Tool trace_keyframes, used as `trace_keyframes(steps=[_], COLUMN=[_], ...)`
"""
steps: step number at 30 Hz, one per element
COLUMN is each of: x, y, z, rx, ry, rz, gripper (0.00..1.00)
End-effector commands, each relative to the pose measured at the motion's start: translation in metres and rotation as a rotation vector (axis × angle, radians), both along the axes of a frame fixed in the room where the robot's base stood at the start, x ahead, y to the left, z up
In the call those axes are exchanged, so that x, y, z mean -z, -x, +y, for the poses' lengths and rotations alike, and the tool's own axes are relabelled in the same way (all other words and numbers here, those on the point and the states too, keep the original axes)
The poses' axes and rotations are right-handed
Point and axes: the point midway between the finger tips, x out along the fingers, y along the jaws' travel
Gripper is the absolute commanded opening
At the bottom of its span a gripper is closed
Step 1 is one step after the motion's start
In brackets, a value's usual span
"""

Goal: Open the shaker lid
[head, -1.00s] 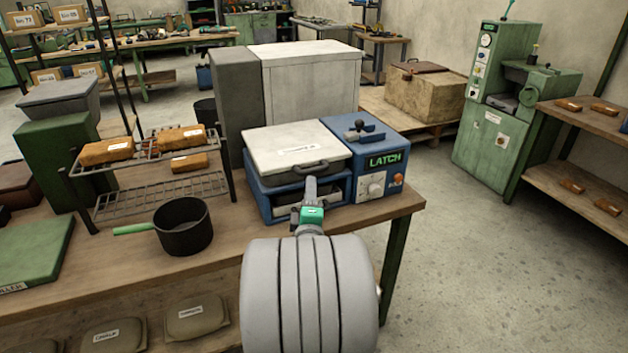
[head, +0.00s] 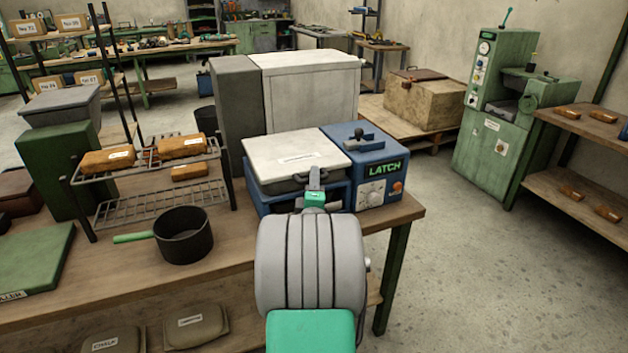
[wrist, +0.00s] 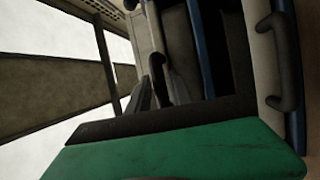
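The shaker is a blue box (head: 366,160) with a panel reading LATCH and a flat white lid (head: 290,155). The lid lies flat, with a dark handle (head: 292,182) at its front edge. My gripper (head: 316,178) is at the lid's front edge, just right of the handle's visible part, and covers part of it. In the wrist view a dark handle (wrist: 286,95) stands at the right on a pale edge, apart from the fingers (wrist: 160,90).
A dark pot (head: 183,236) with a green handle stands left of the shaker on the bench. A wire rack (head: 155,198) with orange packs is behind it. A tall pale cabinet (head: 312,90) stands behind the shaker. The floor right of the bench is clear.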

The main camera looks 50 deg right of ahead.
Motion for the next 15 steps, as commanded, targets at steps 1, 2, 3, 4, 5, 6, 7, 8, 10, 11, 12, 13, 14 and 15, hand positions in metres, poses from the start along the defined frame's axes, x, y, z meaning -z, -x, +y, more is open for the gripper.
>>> trace_keyframes(steps=[1, 2, 3, 4, 5, 6, 7, 8, 10, 11, 12, 13, 14, 15], x=[-0.0001, -0.0001, -0.0001, -0.0001, -0.0001, -0.0001, -0.0001, -0.0001, -0.0001, -0.0001, -0.0001, -0.0001, -0.0001, -0.0001], y=[0.0, 0.0, 0.0, 0.0, 0.0, 0.0, 0.0, 0.0, 0.0, 0.0, 0.0, 0.0, 0.0, 0.0], z=[0.0001, 0.0001, 0.0001, 0.0001, 0.0001, 0.0001, 0.0001, 0.0001, 0.0001, 0.0001, 0.0001, 0.0001, 0.0001, 0.0001], rx=[0.0, 0.0, 0.0, 0.0, 0.0, 0.0, 0.0, 0.0, 0.0, 0.0, 0.0, 0.0, 0.0, 0.0], ry=[0.0, 0.0, 0.0, 0.0, 0.0, 0.0, 0.0, 0.0, 0.0, 0.0, 0.0, 0.0, 0.0, 0.0], rz=[0.0, 0.0, 0.0, 0.0, 0.0, 0.0, 0.0, 0.0, 0.0, 0.0, 0.0, 0.0, 0.0, 0.0], gripper=[0.21, 0.18, 0.15, 0.12, 0.1, 0.07, 0.04, 0.02, 0.0, 0.0, 0.0, 0.0, 0.0, 0.0])
